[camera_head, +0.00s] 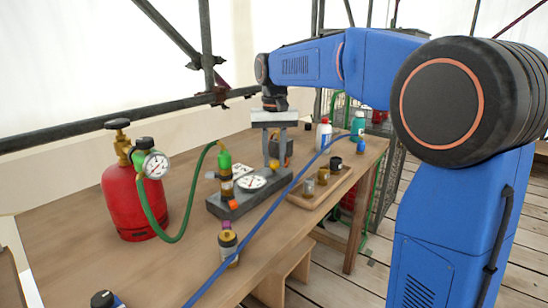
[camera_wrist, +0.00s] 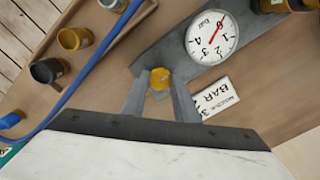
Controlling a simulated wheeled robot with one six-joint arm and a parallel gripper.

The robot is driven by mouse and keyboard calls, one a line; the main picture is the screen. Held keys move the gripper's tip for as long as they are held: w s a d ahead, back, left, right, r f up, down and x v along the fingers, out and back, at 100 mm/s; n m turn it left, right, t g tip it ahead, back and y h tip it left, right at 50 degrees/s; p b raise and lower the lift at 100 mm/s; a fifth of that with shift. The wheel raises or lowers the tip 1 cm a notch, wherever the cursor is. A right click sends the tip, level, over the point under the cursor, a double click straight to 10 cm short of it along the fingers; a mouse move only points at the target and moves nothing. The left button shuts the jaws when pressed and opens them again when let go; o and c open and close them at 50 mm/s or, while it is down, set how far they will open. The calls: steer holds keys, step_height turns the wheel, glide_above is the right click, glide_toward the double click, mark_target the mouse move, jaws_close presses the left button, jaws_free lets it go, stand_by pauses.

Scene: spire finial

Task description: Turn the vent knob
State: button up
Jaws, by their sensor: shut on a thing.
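The yellow vent knob (camera_head: 274,165) sits on the right end of a grey block (camera_head: 222,207) on the workbench. In the wrist view the knob (camera_wrist: 160,79) lies between the two grey fingertips. My gripper (camera_head: 274,158) reaches down from above and is shut on the knob; it also shows in the wrist view (camera_wrist: 159,84). A white round dial gauge (camera_head: 251,182) is set in the block beside the knob. In the wrist view the gauge (camera_wrist: 212,37) reads in bar and its red needle points up and right.
A red gas cylinder (camera_head: 132,203) with its own gauge stands at left, joined by a green hose (camera_head: 180,225) to a fitting on the block. A blue hose (camera_head: 262,208) crosses the bench in front. A wooden tray (camera_head: 318,192) with small fittings and several bottles are at right.

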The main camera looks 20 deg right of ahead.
mark_target(274, 162)
steer(key=o, duration=1.1)
steer(key=shift+c, duration=0.2)
step_height(274, 162, up, 18)
steer(key=shift+f, duration=0.25)
steer(key=s+d+f+n+t, duration=0.1)
steer(key=s+d+f, duration=0.1)
steer(key=s+f, duration=0.45)
steer(key=s+d+f+t, duration=0.1)
steer(key=s+d+f, duration=0.25)
steer(key=s, duration=0.65)
steer(key=s+d+f+t, duration=0.1)
steer(key=s+f, duration=0.7)
steer(key=f, duration=0.3)
steer(key=s+d+f+n+t, duration=0.1)
steer(key=s+f, duration=0.8)
steer(key=f, duration=0.2)
steer(key=shift+t, duration=0.4)
